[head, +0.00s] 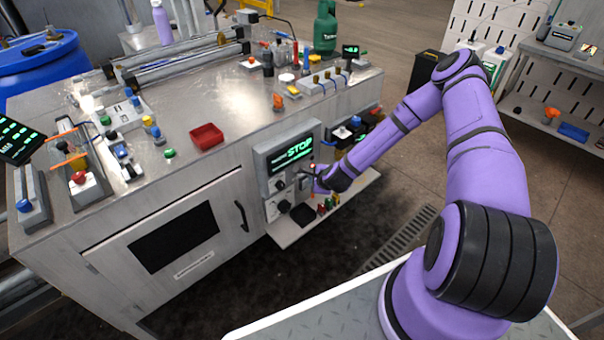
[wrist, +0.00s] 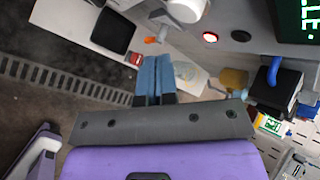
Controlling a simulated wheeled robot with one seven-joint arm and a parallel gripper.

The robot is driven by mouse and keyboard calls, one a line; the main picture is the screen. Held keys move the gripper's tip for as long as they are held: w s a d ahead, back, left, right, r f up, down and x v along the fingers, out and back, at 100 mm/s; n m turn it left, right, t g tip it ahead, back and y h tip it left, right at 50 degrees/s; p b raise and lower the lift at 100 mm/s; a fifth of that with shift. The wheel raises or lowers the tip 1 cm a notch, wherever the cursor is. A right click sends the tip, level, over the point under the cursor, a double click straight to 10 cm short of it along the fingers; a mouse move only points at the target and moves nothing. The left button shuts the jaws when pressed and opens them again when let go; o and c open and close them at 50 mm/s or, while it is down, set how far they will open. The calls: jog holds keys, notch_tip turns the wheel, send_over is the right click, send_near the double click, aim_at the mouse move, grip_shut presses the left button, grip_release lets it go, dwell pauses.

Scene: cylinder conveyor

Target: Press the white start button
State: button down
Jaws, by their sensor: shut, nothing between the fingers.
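The control panel (head: 262,160) on the cabinet's front has a screen (head: 299,149) reading STOP in green. In the wrist view a small round button (wrist: 210,37), pale in the middle with a red rim, sits on the panel beside a black knob (wrist: 241,36). I cannot tell for sure which control is the white start button. My gripper (head: 318,182) is at the panel's right lower side, partly hidden by the wrist. In the wrist view its blue fingers (wrist: 156,62) are together and empty, below and left of the button, seemingly apart from it.
A grey shelf (head: 284,238) with small coloured items juts out below the panel. A blue-handled black device (wrist: 276,88) is right of the fingers in the wrist view. A red tray (head: 207,136) lies on the cluttered cabinet top. The floor has a drain grate (head: 398,243).

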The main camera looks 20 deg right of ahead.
jog(key=shift+w+a, duration=0.3)
jog(key=shift+w, duration=0.65)
jog(key=shift+w, duration=0.1)
dwell(1.4)
jog(key=shift+w+a, duration=0.15)
jog(key=shift+w, duration=0.15)
jog(key=shift+w+a, duration=0.15)
jog(key=shift+w, duration=0.3)
dwell(0.7)
jog(key=shift+s, duration=0.15)
jog(key=shift+s+d, duration=0.25)
jog(key=shift+s, duration=0.45)
jog(key=shift+s, duration=0.1)
jog(key=s, duration=0.1)
jog(key=s+d, duration=0.1)
jog(key=s, duration=0.2)
jog(key=shift+s+d, duration=0.3)
